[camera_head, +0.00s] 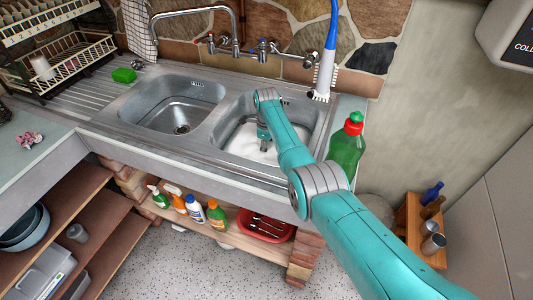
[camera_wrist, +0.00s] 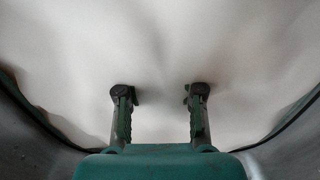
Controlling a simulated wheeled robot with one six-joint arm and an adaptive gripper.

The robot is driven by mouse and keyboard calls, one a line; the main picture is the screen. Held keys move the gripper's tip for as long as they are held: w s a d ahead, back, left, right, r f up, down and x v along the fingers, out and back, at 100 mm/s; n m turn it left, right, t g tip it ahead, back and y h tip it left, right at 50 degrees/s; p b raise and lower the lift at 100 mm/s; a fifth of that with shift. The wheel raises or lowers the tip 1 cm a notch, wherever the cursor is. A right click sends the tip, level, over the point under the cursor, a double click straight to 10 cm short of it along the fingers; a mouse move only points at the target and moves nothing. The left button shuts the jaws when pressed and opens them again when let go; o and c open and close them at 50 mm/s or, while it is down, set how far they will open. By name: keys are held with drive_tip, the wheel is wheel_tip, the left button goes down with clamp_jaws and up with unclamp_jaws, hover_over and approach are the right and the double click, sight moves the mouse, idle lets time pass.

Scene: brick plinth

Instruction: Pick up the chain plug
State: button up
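I cannot make out the chain plug in either view. My gripper (camera_head: 264,146) reaches down into the right sink basin (camera_head: 312,122) in the head view. In the wrist view my gripper (camera_wrist: 160,93) has its two dark fingers wide apart, with nothing between them. A smooth white surface (camera_wrist: 160,45), perhaps cloudy water, fills the basin bottom below the fingers. It also shows white around the gripper in the head view (camera_head: 245,150). Anything under this white surface is hidden. My arm covers part of the basin's right side.
The left basin (camera_head: 170,105) is empty, with a drain. A tap (camera_head: 237,35) stands behind. A green bottle (camera_head: 346,148) and an upright blue-handled brush (camera_head: 327,65) stand right of the basin. A green sponge (camera_head: 124,75) and dish rack (camera_head: 70,55) are left.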

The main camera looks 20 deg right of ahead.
clamp_jaws()
